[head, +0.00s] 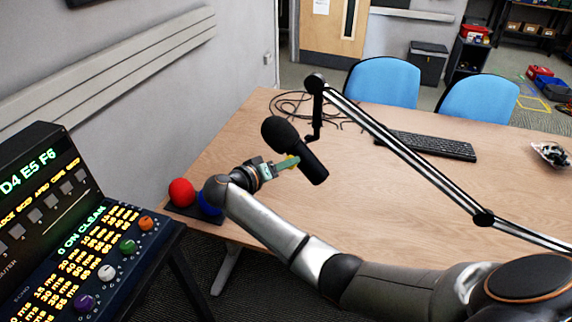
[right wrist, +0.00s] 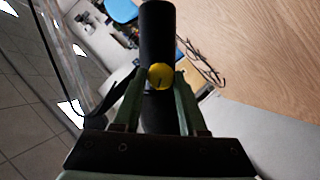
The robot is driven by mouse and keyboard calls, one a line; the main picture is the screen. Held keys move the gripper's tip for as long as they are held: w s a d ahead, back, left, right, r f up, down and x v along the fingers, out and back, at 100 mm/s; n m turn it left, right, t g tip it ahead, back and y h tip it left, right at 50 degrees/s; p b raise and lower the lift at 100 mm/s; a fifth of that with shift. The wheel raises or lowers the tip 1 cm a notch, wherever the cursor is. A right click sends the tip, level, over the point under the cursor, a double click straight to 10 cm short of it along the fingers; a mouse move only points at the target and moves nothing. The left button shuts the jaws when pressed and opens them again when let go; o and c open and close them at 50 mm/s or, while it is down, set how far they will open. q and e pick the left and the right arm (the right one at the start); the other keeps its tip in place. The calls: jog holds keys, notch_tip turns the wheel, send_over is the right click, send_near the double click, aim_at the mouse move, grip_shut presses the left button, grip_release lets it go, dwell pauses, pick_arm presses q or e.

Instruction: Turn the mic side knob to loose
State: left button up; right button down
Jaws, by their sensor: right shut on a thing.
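The black microphone (head: 283,139) hangs tilted from a boom arm (head: 400,147) over the wooden table. Its yellow side knob (head: 292,161) faces my right gripper. In the right wrist view the round yellow knob (right wrist: 160,76) sits between the two green fingertips, in front of the black mic body (right wrist: 157,35). My right gripper (head: 286,164) is shut on the knob at the mic's side. A small dark mark shows on the knob's face, but its setting cannot be read. My left gripper is in neither view.
A keyboard (head: 432,146) and a coiled black cable (head: 290,104) lie on the table (head: 400,215). A red ball (head: 181,192) and a blue ball sit at its left edge. A control panel (head: 75,255) stands at the left. Two blue chairs stand behind the table.

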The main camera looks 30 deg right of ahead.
jog(key=shift+w+a+f+n+g+h+b, duration=0.1)
jog(key=shift+n+g+h+b, duration=0.25)
jog(key=shift+n+h, duration=0.85)
jog(key=shift+w+d+f+n+g+h+b, duration=0.15)
jog(key=shift+n+h+b, duration=0.25)
jog(key=shift+n, duration=1.6)
jog(key=shift+a+f+n+g+h+b, duration=0.15)
jog(key=shift+n+g+h+b, duration=0.4)
jog(key=shift+n, duration=1.05)
jog(key=shift+t, duration=0.25)
jog(key=shift+c, duration=2.3)
grip_release()
jog(key=s+a+b, duration=0.2)
jog(key=a+b, duration=0.2)
jog(key=a, duration=0.8)
jog(key=shift+a+f, duration=0.2)
